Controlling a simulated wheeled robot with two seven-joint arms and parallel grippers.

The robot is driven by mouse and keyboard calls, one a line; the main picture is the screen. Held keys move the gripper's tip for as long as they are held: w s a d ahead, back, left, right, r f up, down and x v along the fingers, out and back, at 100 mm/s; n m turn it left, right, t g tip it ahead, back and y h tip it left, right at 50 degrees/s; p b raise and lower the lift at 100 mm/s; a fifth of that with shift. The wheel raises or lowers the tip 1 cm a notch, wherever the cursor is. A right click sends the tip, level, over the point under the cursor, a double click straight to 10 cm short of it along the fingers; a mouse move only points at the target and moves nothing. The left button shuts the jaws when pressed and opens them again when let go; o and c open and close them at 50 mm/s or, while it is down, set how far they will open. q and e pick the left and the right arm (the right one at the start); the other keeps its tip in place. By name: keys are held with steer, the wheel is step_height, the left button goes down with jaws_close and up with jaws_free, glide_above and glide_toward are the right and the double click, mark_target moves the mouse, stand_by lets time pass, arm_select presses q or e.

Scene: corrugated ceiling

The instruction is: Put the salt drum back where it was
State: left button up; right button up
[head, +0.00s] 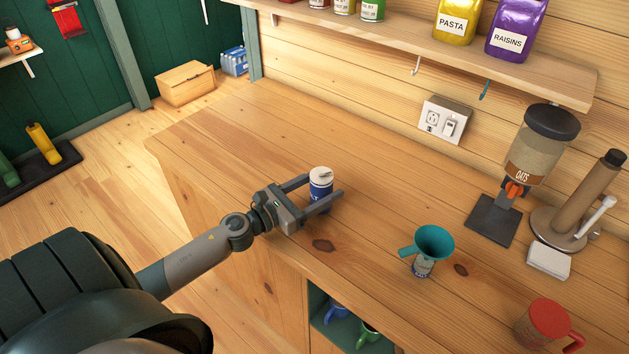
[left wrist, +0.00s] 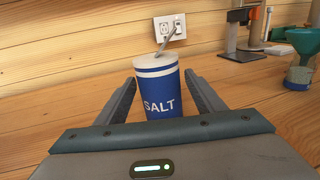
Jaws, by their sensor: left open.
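The salt drum (head: 320,182) is a blue and white cylinder that stands upright on the wooden counter (head: 230,135). A grey spout sticks up from its lid. In the left wrist view the drum (left wrist: 160,92) shows its SALT label toward me. My left gripper (head: 320,191) is open, with one finger on each side of the drum. In the left wrist view a gap shows between the drum and the left gripper's fingers (left wrist: 162,100). The drum's lower part is partly hidden behind a finger in the head view. My right gripper is not in view.
A teal funnel (head: 433,243) sits in a small container on the counter. An oats dispenser (head: 530,150), a paper-roll holder (head: 585,205) and a red mug (head: 548,322) stand at the right. A shelf (head: 420,35) overhangs the back. The counter's left end is clear.

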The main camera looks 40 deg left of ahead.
arm_select(q)
steer(key=shift+r, duration=0.15)
steer(key=shift+b+v, duration=0.3)
steer(key=shift+v, duration=0.5)
steer(key=b+v, duration=0.3)
steer(key=v, duration=0.6)
steer(key=shift+b, duration=0.35)
steer(key=shift+s+a, duration=0.2)
steer(key=shift+s, duration=0.45)
steer(key=shift+r, duration=0.1)
